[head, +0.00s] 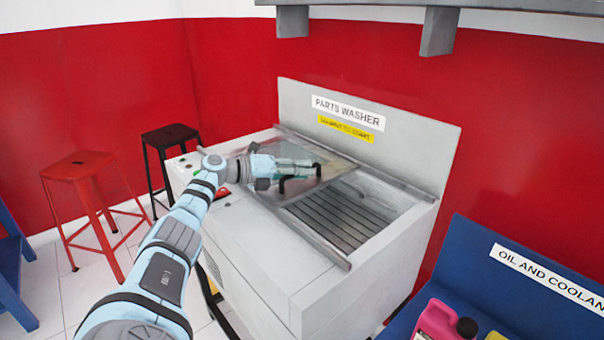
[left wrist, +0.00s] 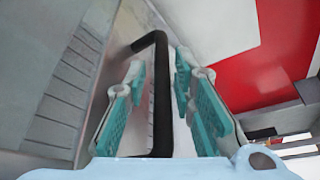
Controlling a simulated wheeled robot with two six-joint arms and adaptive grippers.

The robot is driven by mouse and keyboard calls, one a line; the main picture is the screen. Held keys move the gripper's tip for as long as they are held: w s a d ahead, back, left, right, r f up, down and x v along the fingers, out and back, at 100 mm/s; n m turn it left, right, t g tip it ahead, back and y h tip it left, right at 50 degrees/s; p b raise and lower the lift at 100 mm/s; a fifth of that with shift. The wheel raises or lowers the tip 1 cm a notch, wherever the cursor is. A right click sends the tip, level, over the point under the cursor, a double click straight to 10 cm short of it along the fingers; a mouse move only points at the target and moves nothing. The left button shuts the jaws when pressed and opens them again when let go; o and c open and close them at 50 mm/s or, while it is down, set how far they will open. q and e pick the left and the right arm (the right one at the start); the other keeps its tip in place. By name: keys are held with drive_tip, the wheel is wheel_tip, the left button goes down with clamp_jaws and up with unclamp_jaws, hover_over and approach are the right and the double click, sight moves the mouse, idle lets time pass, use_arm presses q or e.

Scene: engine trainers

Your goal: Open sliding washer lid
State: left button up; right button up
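The parts washer (head: 262,243) is a light grey cabinet with a labelled back panel. Its flat grey sliding lid (head: 333,173) sits over the left part of the top, and the slatted basin (head: 338,215) shows uncovered to the right. A black bar handle (head: 284,186) stands on the lid. My left gripper (head: 305,168) is at the handle. In the left wrist view the handle (left wrist: 161,100) runs between its teal-padded fingers, with narrow gaps visible on both sides, so the gripper looks open around it. My right gripper is not in view.
Rails (head: 318,244) edge the washer top at front and back. A red stool (head: 80,168) and a black stool (head: 168,138) stand to the left. A blue oil and coolant bin (head: 475,262) with a pink jug (head: 436,322) is at the lower right. A grey shelf (head: 490,5) hangs above.

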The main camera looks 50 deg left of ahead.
sight(275, 189)
use_arm(q)
drive_tip(key=shift+d, duration=0.1)
drive_tip(key=v, duration=0.7)
drive_tip(key=shift+s, duration=0.25)
drive_tip(key=shift+w+r, duration=0.1)
